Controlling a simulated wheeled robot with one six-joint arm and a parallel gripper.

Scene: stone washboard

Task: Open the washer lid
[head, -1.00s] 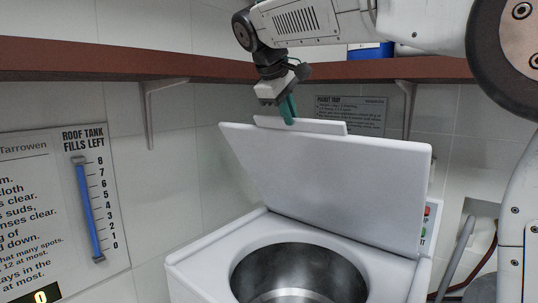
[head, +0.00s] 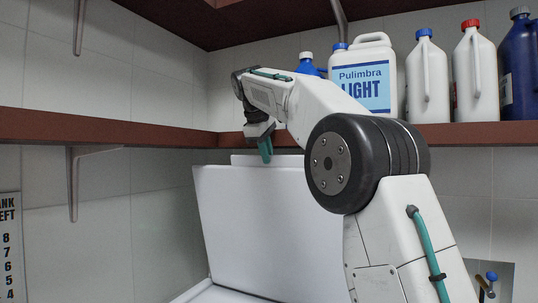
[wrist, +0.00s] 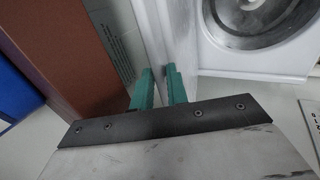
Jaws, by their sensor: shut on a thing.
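The white washer lid (head: 250,225) stands raised, close to upright, behind the washer; its lower part and the tub are mostly out of the head view. A raised strip (head: 285,160) runs along its top edge. My gripper (head: 265,155), with green fingers, is at this strip. In the wrist view, the two green fingers of my gripper (wrist: 161,84) close on either side of the lid's thin edge (wrist: 154,40). The washer's white top (wrist: 245,62) and its steel drum (wrist: 258,18) lie open to the right there.
A brown shelf (head: 105,132) runs along the wall just behind the lid and my gripper. Several bottles, including a large white jug (head: 362,75), stand on it. A metal bracket (head: 73,180) hangs below the shelf on the left. A tap (head: 488,283) is at lower right.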

